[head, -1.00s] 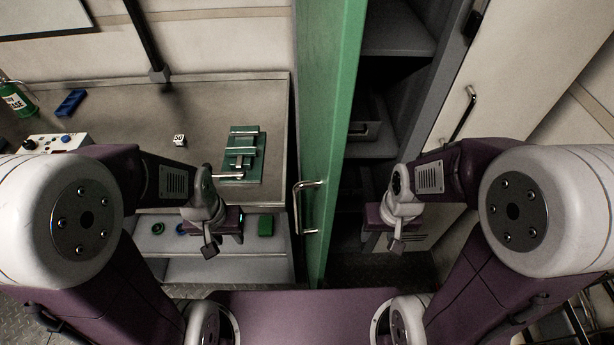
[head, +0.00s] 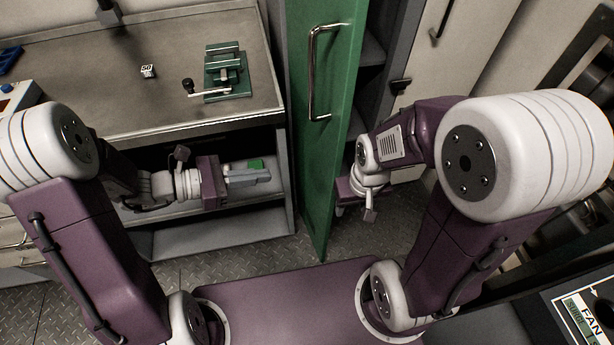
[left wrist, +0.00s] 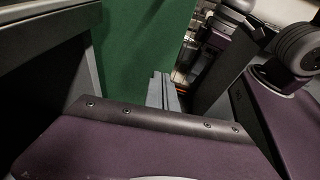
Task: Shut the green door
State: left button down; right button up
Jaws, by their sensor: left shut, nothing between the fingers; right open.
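The green door (head: 312,165) stands open in the middle of the head view, seen at a steep angle, with its metal bar handle (head: 314,75) on the face towards the left. My left gripper (head: 262,178) is shut and empty, level and pointing right at the door's face, below the handle. A small gap shows between its tips and the door. In the left wrist view the shut fingers (left wrist: 164,92) point at the green door (left wrist: 140,45). My right gripper (head: 345,196) is open, to the right of the door's edge; its fingers are partly hidden.
The dark cabinet interior (head: 372,45) and a pale door (head: 440,55) lie right.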

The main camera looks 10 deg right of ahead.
pick_arm(q)
jog(key=b, duration=0.3)
send_near(326, 166)
jog(key=x, duration=0.5)
jog(key=shift+w+d+f, duration=0.1)
jog(key=shift+w+f, duration=0.05)
jog(key=shift+f, duration=0.25)
jog(key=shift+w+d, duration=0.1)
jog(key=shift+d, duration=0.5)
